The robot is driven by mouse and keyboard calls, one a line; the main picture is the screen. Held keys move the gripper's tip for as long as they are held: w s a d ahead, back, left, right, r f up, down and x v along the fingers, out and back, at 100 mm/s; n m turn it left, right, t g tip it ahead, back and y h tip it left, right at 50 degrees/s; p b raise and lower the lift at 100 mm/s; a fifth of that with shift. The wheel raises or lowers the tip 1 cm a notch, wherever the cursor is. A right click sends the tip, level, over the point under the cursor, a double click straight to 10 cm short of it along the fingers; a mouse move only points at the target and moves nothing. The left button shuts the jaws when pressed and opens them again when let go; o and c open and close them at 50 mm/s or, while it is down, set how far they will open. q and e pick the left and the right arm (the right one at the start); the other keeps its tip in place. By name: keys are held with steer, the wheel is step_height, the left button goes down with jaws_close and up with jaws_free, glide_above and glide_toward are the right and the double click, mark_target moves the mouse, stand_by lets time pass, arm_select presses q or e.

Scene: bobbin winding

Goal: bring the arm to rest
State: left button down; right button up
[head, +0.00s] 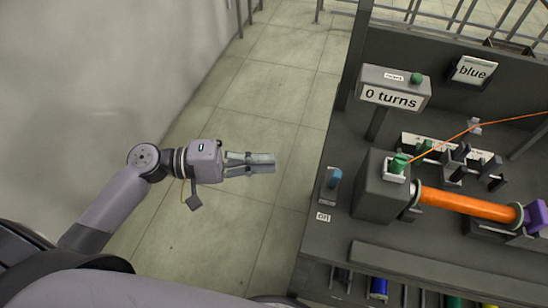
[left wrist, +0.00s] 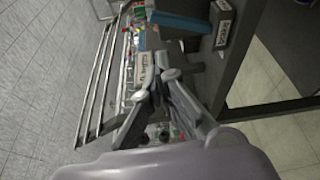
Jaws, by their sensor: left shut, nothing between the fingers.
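My left gripper (head: 264,163) reaches in from the left in the head view, out over the bare floor, left of the bench. Its fingers are shut with nothing between them. In the left wrist view the closed fingertips (left wrist: 168,76) point toward the bench side, with the machine's parts beyond. The gripper is apart from the bench and touches nothing that I can see. My right gripper shows in neither view.
The dark bench (head: 320,262) fills the right side. It carries the "0 turns" sign (head: 392,97), a blue switch (head: 334,177) labelled "on", an orange bobbin (head: 468,205) on the winder, and a "blue" card (head: 473,70). Floor (head: 225,215) lies free between wall and bench.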

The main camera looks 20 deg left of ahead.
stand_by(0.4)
arm_select(q)
steer(key=w+a+f+n+t+y+p, duration=0.15)
steer(key=a+f+y, duration=0.35)
steer(key=f, duration=0.9)
steer(key=w+a+f+n+t+y, duration=0.15)
steer(key=a+f+y, duration=0.25)
steer(key=f, duration=0.9)
steer(key=s+a+f+g+y, duration=0.2)
steer(key=s+a+f+y, duration=0.15)
steer(key=f, duration=0.75)
steer(key=s+a+f+m+g+y+p, duration=0.2)
steer(key=s+f+m+g+y, duration=0.15)
steer(key=s+f, duration=1)
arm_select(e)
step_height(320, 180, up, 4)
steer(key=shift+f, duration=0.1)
arm_select(q)
steer(key=s+d+f+m+g, duration=0.1)
steer(key=s+d+f+m, duration=0.1)
steer(key=s, duration=0.6)
steer(key=s+d+f+m+g, duration=0.1)
steer(key=s+f+m, duration=0.2)
steer(key=s, duration=0.6)
steer(key=shift+d+f+m+y, duration=0.15)
steer(key=shift+d+m+y, duration=0.2)
steer(key=shift+m, duration=0.7)
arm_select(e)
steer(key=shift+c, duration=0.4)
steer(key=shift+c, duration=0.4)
